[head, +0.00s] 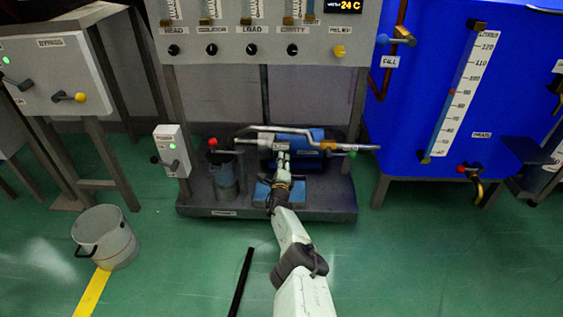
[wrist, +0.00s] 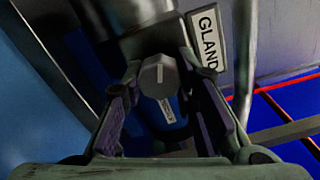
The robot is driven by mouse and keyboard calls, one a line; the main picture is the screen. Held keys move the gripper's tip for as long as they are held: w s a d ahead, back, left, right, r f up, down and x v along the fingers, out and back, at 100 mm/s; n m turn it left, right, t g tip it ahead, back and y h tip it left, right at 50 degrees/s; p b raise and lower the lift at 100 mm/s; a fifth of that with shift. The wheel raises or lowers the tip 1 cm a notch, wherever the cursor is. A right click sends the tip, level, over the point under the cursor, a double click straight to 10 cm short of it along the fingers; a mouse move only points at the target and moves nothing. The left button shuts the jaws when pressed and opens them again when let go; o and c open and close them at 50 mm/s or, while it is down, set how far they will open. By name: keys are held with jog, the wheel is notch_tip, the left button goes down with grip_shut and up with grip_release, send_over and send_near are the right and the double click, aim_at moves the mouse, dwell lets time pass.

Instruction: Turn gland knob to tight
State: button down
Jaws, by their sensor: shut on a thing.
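The gland knob (wrist: 157,76) is a dark grey round knob with a light pointer line on its face. It shows in the wrist view below a dark cylindrical body, and the pointer line stands nearly upright in that picture. A white GLAND label (wrist: 208,38) is to its upper right. My gripper (wrist: 162,95) has a finger on each side of the knob and is shut on it. In the head view my gripper (head: 279,183) reaches the blue pump (head: 300,142) on the low skid, and the knob is hidden there. A smaller label below the knob is too small to read.
The grey skid base (head: 310,205) carries the pump, pipes and a dark pot (head: 223,180). A power box (head: 172,150) stands at its left. A blue tank (head: 425,110) is on the right. A grey bucket (head: 105,237) and a black bar (head: 241,282) are on the green floor.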

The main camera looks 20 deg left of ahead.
jog(key=shift+n, duration=1.1)
jog(key=c, duration=1.2)
grip_release()
jog(key=shift+c, duration=0.2)
jog(key=shift+r, duration=0.15)
